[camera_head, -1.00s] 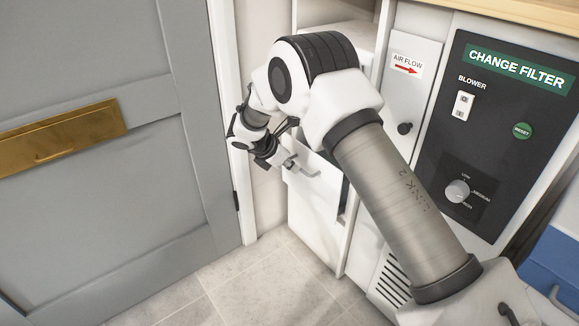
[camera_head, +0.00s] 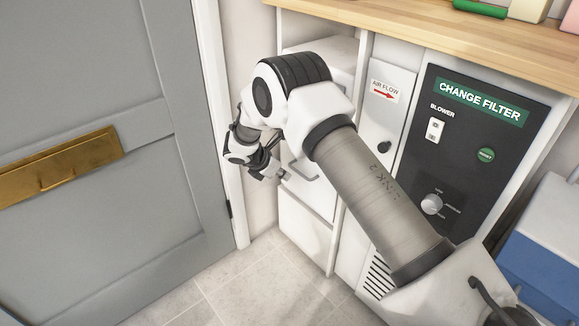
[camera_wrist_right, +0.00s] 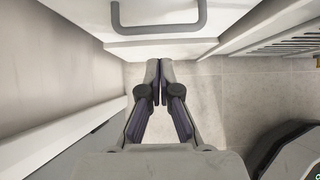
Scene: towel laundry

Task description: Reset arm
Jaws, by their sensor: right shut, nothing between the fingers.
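My right arm (camera_head: 375,190) comes in from the lower right and reaches toward the corner by the door. My right gripper (camera_head: 275,174) is at its end, in front of the white cabinet's drawer front. In the right wrist view the gripper (camera_wrist_right: 160,82) has its fingertips together with nothing between them. The drawer handle (camera_wrist_right: 160,27) lies beyond the fingertips, apart from them; it also shows in the head view (camera_head: 303,172), close to the gripper. My left gripper is not in view.
A grey door (camera_head: 130,210) with a brass plate stands at left. A filter panel (camera_head: 465,150) with a blower switch and dial is at right, under a wooden counter (camera_head: 440,28). A blue and white box (camera_head: 545,250) is at far right. Tiled floor (camera_head: 250,285) is clear.

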